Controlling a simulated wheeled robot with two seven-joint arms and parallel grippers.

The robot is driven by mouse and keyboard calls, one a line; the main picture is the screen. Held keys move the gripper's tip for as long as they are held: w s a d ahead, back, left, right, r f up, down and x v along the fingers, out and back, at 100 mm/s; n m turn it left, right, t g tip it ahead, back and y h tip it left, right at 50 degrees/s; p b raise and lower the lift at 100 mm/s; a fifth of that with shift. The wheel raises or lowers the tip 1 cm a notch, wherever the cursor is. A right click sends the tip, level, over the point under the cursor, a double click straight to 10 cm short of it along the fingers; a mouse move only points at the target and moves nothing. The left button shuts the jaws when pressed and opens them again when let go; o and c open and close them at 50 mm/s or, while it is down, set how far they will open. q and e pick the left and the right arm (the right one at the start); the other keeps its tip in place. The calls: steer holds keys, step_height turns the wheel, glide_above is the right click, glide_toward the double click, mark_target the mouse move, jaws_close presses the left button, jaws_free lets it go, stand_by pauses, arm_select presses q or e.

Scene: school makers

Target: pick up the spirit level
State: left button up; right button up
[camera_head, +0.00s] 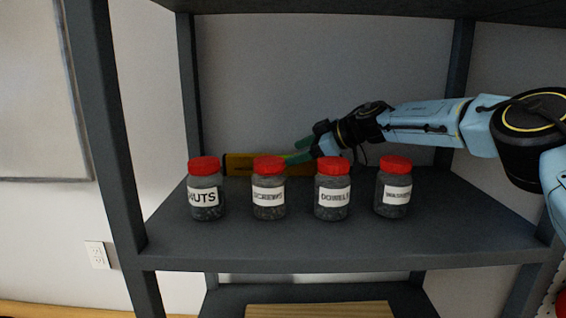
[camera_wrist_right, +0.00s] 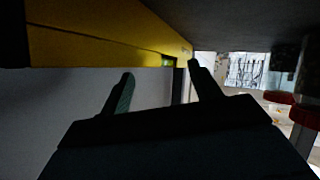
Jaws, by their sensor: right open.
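The spirit level (camera_head: 240,165) is a long yellow bar lying at the back of the dark grey shelf, behind a row of jars. Its middle is partly hidden by the jars and my gripper. My right gripper (camera_head: 305,151) reaches in from the right, behind the jars, with its green fingertips at the level. In the right wrist view the gripper (camera_wrist_right: 160,82) is open, its two fingers apart. The yellow level (camera_wrist_right: 100,35) runs across the upper left, close to the fingertips. I cannot tell whether they touch it. My left gripper is not in view.
Several red-lidded jars stand in a row in front of the level: nuts (camera_head: 206,199), screws (camera_head: 269,198), and others to the right (camera_head: 332,199). The shelf (camera_head: 330,240) is bare in front of them. Dark posts (camera_head: 105,130) frame the shelf.

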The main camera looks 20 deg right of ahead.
mark_target(288, 156)
steer(key=x, duration=0.4)
steer(key=shift+s+a+p, duration=0.1)
steer(key=shift+p, duration=0.3)
steer(key=shift+s+r, duration=0.1)
steer(key=shift+c, duration=0.4)
steer(key=c, duration=1.2)
steer(key=shift+c, duration=0.2)
